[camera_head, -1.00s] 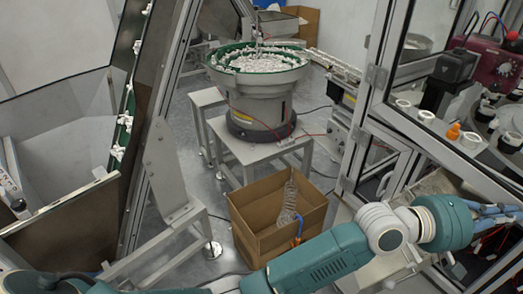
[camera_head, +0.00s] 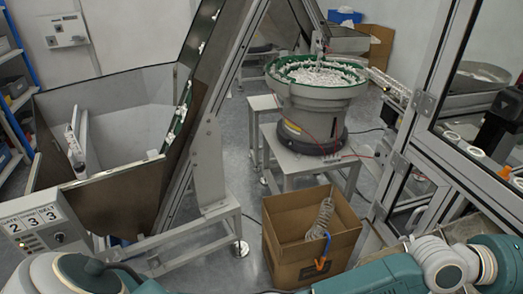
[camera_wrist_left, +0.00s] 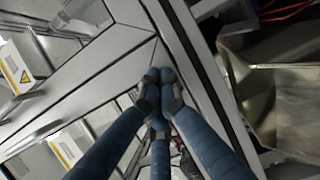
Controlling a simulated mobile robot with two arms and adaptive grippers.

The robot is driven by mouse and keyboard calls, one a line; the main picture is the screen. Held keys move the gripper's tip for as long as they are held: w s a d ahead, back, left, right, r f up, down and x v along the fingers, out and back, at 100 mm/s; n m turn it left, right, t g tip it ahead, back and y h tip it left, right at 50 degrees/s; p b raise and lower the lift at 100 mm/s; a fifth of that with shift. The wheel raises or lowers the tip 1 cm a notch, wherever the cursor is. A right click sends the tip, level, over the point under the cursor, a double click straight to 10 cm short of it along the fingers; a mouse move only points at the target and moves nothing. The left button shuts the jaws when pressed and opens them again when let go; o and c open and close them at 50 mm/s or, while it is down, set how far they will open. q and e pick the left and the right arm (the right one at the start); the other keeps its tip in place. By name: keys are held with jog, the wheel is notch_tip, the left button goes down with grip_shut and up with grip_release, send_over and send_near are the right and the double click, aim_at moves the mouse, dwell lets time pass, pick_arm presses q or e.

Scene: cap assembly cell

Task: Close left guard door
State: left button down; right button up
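The guard door area shows as an aluminium frame with a clear pane (camera_head: 427,123) at the right of the head view; I cannot tell exactly where door and fixed frame part. My left arm reaches from the bottom left to the lower right, and its gripper lies outside the head view. In the left wrist view my left gripper (camera_wrist_left: 160,78) has its blue fingers drawn together, tips side by side, with nothing visible between them. The tips are in front of a corner of metal frame bars (camera_wrist_left: 115,45); contact cannot be told. My right gripper is not in view.
An open cardboard box (camera_head: 290,250) stands on the floor beside my left arm. A bowl feeder (camera_head: 318,105) on a metal table (camera_head: 300,165) stands behind it. A hopper (camera_head: 115,110) and inclined conveyor stand left. Grey floor shows between them.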

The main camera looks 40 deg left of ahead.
pick_arm(q)
jog(key=shift+w+a+r, duration=0.2)
jog(key=shift+w+r, duration=0.05)
jog(key=shift+r, duration=0.3)
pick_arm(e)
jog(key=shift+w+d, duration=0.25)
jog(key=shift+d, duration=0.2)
pick_arm(q)
jog(key=shift+a, duration=0.1)
jog(key=f+v, duration=0.1)
jog(key=v, duration=1)
jog(key=shift+s+a+f, duration=0.2)
jog(key=shift+s, duration=0.35)
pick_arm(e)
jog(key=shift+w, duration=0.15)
